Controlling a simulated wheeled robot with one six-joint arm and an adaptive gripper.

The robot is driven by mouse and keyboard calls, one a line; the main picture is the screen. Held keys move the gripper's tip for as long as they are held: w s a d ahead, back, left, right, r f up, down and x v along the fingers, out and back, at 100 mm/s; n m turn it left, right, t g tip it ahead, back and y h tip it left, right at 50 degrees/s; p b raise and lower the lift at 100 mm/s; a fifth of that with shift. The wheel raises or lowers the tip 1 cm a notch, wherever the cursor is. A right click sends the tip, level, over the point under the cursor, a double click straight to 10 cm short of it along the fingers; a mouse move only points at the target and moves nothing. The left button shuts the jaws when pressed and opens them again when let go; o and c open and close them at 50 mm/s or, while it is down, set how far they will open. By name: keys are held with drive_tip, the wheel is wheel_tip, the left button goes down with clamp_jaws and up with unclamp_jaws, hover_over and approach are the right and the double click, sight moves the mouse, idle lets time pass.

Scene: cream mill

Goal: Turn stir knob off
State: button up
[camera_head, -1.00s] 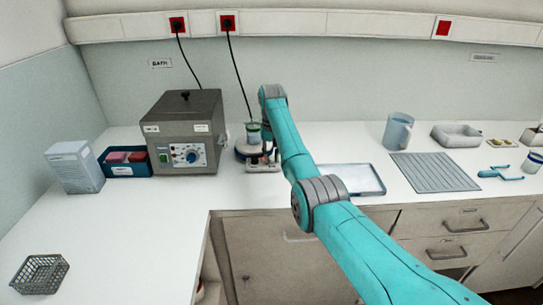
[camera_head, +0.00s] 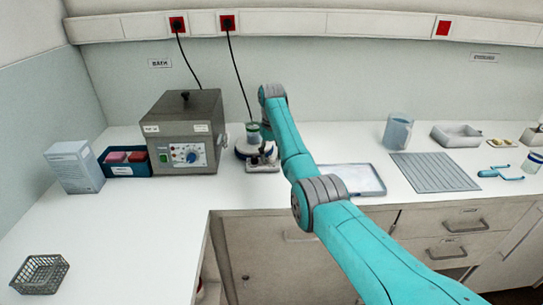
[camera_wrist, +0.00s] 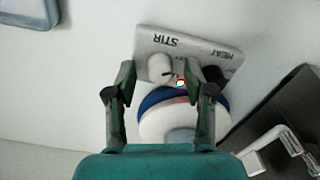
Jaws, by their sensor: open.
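The hotplate stirrer (camera_head: 262,166) stands on the bench, right of the grey bath box. Its front panel (camera_wrist: 195,43) shows upside down in the wrist view, with the words STIR and HEAT. The pale stir knob (camera_wrist: 160,68) has a dark mark on it and sits between my gripper's fingers (camera_wrist: 158,78). The fingers are open, one on each side, with gaps visible; contact is not seen. A second knob (camera_wrist: 213,75) under HEAT is partly hidden by the right finger. A small red and white spot lies between the knobs. In the head view my arm mostly hides the gripper.
A beaker (camera_head: 253,133) stands on the stirrer's round, blue-edged plate (camera_wrist: 165,118). The grey bath box (camera_head: 186,130) is close on the left. A white tray (camera_head: 348,180) lies to the right. The bench front left is mostly clear, apart from a wire basket (camera_head: 40,272).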

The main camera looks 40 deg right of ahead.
sight(272, 158)
wheel_tip(272, 158, up, 7)
drive_tip(key=shift+r, duration=0.15)
idle(0.4)
drive_tip(key=shift+s, duration=0.1)
